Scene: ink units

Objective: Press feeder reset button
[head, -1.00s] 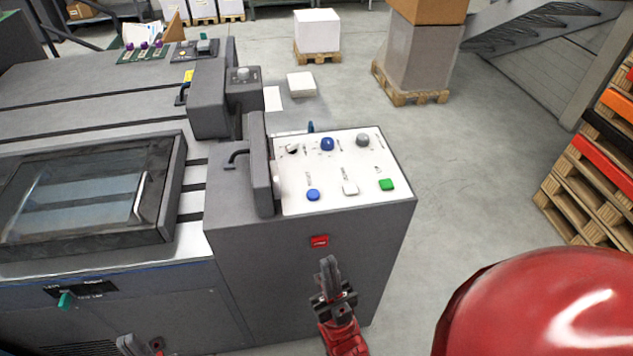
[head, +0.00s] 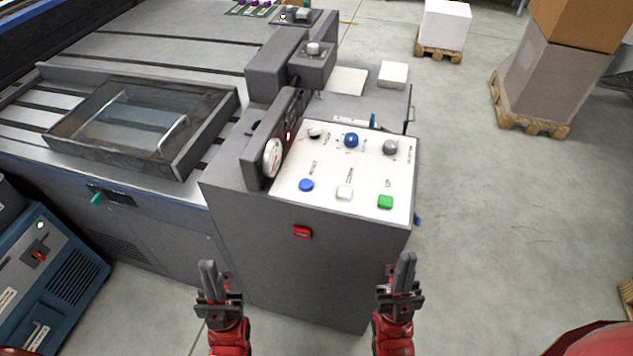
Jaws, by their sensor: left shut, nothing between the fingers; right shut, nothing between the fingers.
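A white control panel (head: 326,208) tops the grey machine cabinet. Its front row holds a blue button (head: 306,185), a white button (head: 344,192) and a green button (head: 385,202). Behind are a blue knob (head: 351,140), a grey knob (head: 390,147) and a small black-and-white knob (head: 315,131). The labels are too small to read surely. A red switch (head: 302,232) is on the cabinet front. My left gripper (head: 209,266) and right gripper (head: 405,262) are both shut and empty, in front of the cabinet, apart from the panel.
A round gauge (head: 272,158) stands on the panel's left edge. A glass-lidded frame (head: 140,125) lies on the machine at left. A blue unit (head: 50,275) stands at lower left. Pallets with boxes (head: 530,115) stand at back right. The floor right of the cabinet is clear.

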